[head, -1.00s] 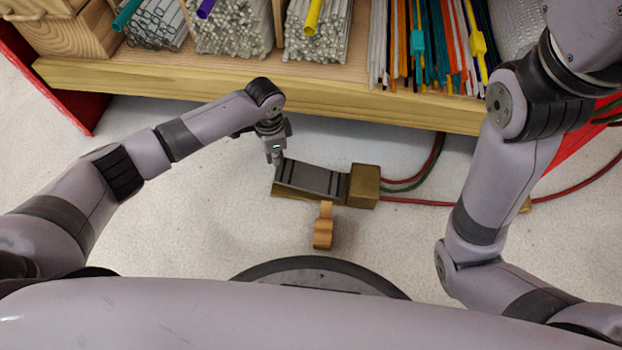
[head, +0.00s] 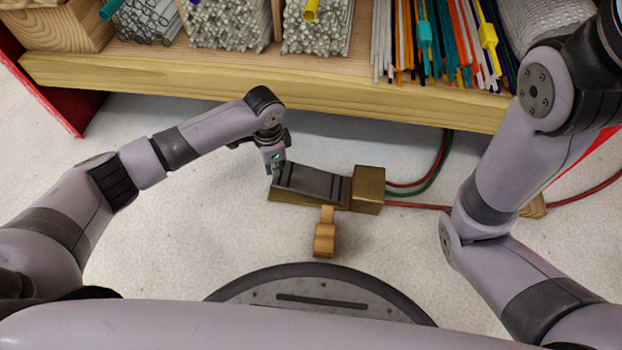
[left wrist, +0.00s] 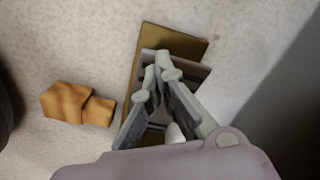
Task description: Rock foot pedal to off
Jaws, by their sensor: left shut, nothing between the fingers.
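The foot pedal (head: 311,183) lies on the floor, with a grey ribbed tread plate on a brass base and a brass block (head: 368,190) at its right end. My left gripper (head: 275,171) is shut and empty, pointing down at the pedal's left end. In the left wrist view, the closed fingertips (left wrist: 163,75) overlap the pedal's tread, with the brass base (left wrist: 178,38) showing beyond. I cannot tell whether they press on it. My right arm shows at the right, but its gripper is out of view.
A small wooden piece (head: 324,240) stands on the floor just in front of the pedal. A wooden shelf (head: 220,88) with bundled glass rods runs behind it. Red and green hoses (head: 437,165) leave the block to the right. Floor left of the pedal is clear.

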